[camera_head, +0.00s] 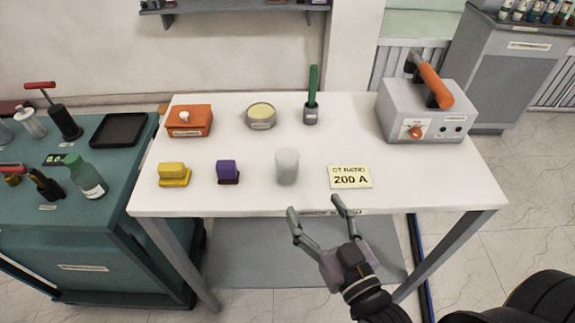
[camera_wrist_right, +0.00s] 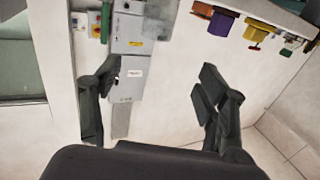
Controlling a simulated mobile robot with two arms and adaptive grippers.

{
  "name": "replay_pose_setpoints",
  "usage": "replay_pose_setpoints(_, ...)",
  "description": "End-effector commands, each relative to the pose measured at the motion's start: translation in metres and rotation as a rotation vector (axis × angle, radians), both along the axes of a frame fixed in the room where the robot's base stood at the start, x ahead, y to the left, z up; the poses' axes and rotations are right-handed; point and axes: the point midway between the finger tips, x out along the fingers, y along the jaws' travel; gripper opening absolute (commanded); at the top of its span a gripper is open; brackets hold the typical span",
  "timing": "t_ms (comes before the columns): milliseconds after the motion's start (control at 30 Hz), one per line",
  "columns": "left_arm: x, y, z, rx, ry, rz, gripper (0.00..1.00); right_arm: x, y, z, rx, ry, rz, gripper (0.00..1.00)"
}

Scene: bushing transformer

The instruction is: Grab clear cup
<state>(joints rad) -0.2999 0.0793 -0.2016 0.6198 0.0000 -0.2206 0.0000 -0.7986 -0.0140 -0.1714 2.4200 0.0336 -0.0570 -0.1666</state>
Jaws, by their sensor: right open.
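The clear cup (camera_head: 287,167) looks frosted and pale. It stands upright near the front edge of the white table (camera_head: 410,182), between a purple block and a yellow sign. My right gripper (camera_head: 314,208) is open and empty at the table's front edge, in front of the cup and slightly to its right, apart from it. The open fingers also show in the right wrist view (camera_wrist_right: 160,68), with nothing between them; I cannot make out the cup there. My left gripper is not in view.
The purple block (camera_head: 228,171) and a yellow block (camera_head: 174,174) stand left of the cup. The "CT RATIO 200 A" sign (camera_head: 350,177) lies to its right. A green-handled tool (camera_head: 312,95) stands behind. A grey device (camera_head: 428,112) fills the back right. The table's front right is clear.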

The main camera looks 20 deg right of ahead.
Motion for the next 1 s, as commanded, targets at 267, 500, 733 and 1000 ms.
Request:
replay_pose_setpoints(267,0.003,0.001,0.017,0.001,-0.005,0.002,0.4,0.055,0.006,0.003,0.002,-0.002,0.0,0.68)
replay_pose_setpoints(500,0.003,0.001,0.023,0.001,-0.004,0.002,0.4,0.085,0.009,0.001,0.001,0.001,0.001,0.68)
replay_pose_setpoints(733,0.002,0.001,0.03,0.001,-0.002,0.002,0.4,0.104,0.008,0.001,0.0,0.001,0.001,0.68)
replay_pose_setpoints(1000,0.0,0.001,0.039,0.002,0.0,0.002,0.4,0.139,0.008,-0.003,0.0,0.002,0.001,0.68)
